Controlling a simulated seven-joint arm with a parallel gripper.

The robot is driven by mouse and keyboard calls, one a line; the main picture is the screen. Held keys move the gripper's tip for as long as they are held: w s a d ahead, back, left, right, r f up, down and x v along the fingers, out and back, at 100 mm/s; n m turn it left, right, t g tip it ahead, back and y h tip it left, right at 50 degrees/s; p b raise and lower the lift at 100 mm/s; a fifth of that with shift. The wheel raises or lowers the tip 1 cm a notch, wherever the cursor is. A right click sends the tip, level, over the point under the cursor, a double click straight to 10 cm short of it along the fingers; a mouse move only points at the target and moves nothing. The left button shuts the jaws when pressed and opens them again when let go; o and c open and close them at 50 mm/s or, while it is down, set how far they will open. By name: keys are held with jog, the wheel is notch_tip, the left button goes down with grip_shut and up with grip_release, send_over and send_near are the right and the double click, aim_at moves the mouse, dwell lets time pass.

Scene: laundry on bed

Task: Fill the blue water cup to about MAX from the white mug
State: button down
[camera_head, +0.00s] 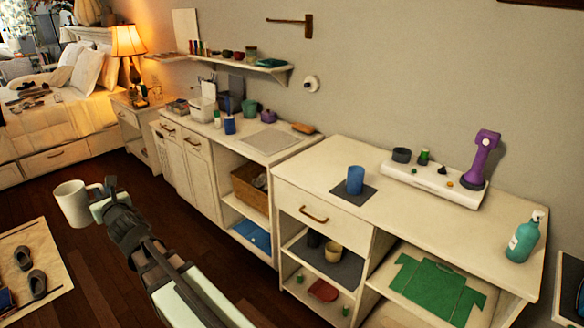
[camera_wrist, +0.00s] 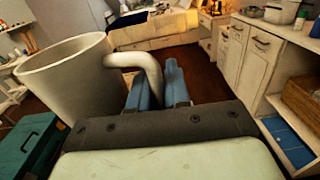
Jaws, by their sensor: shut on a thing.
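The white mug (camera_head: 73,204) is held upright in the air, left of the cabinets and above the dark floor. My gripper (camera_head: 103,192) is shut on its handle. The wrist view shows the mug (camera_wrist: 70,80) at the left, with its handle between the blue fingers of my gripper (camera_wrist: 158,88). The mug's contents cannot be made out. The blue water cup (camera_head: 355,180) stands upright on a dark square mat (camera_head: 367,192) on the right cabinet's top, well to the right of my gripper. Its MAX mark and water level cannot be seen.
A white tray (camera_head: 425,184) with small items and a purple device (camera_head: 481,160) stands behind the cup to the right. A teal pump bottle (camera_head: 524,238) stands at the right end. The counter (camera_head: 310,180) left of the cup is clear. A shelf (camera_head: 270,66) hangs above.

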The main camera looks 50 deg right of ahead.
jog(key=s+d+f+m+g+h, duration=0.2)
jog(key=d+f+m+g+h, duration=0.1)
jog(key=d+f+m+h, duration=0.55)
jog(key=s+d+m+g+h, duration=0.5)
jog(key=d+g, duration=0.4)
jog(key=d, duration=0.4)
jog(key=s+d+m+g+h, duration=0.4)
jog(key=s+d+m+g, duration=0.15)
jog(key=d+g, duration=0.5)
jog(key=s+d+f+m+g+y, duration=0.1)
jog(key=s+d+m+g, duration=0.1)
jog(key=s+d, duration=0.4)
jog(key=s+d+f+m+g+y, duration=0.1)
jog(key=s+d+m+g+y, duration=0.1)
jog(key=s+d, duration=0.5)
jog(key=s+d+f+m+g+y, duration=0.1)
jog(key=s+d, duration=0.6)
jog(key=d, duration=0.8)
jog(key=m+g+y, duration=0.1)
jog(key=m+g, duration=0.1)
jog(key=g, duration=0.1)
jog(key=shift+d+f+m, duration=0.3)
jog(key=shift+d+m, duration=0.05)
jog(key=shift+m, duration=0.05)
jog(key=shift+s+y, duration=0.15)
jog(key=shift+y, duration=0.3)
